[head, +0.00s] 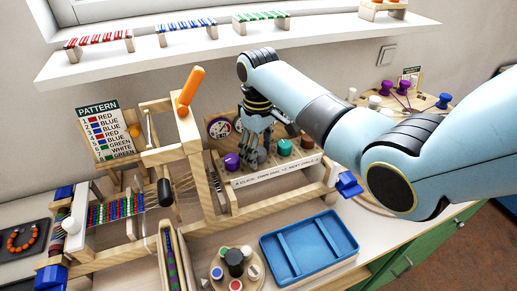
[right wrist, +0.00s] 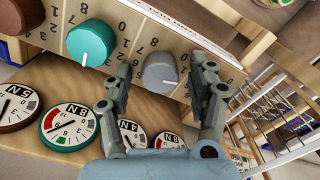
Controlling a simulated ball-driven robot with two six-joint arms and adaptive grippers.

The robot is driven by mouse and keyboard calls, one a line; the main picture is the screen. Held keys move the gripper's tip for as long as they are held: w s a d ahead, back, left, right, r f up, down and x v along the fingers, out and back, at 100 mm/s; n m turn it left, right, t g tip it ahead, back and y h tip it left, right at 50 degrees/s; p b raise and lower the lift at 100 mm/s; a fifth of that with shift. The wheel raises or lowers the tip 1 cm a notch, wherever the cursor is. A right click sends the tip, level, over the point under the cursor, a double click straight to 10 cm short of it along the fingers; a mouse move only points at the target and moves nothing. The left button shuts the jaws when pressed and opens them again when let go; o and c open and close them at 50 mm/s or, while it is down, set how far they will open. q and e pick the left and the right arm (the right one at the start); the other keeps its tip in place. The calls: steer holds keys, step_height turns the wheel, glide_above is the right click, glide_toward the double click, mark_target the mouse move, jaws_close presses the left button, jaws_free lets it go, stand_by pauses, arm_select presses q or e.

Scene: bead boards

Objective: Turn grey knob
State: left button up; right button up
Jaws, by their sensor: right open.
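The grey knob (right wrist: 160,72) sits on the wooden panel in the right wrist view, a round cap with a light pointer mark on its face. A dial scale of numbers surrounds it. My right gripper (right wrist: 162,68) is open, with one finger on each side of the knob; I cannot tell whether either touches it. In the head view my right gripper (head: 256,157) reaches down to the knob panel and hides most of the grey knob. My left gripper is not in view.
A teal knob (right wrist: 92,42) and a brown knob (right wrist: 20,14) share the panel, with a purple knob (head: 231,161) on its other side. Round dials (right wrist: 68,127) stand behind. A wooden loom frame (head: 203,170) is close on the left. A blue tray (head: 262,246) lies in front.

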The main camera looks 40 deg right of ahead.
steer(key=shift+r, duration=0.1)
step_height(320, 180, up, 12)
stand_by(0.4)
stand_by(0.4)
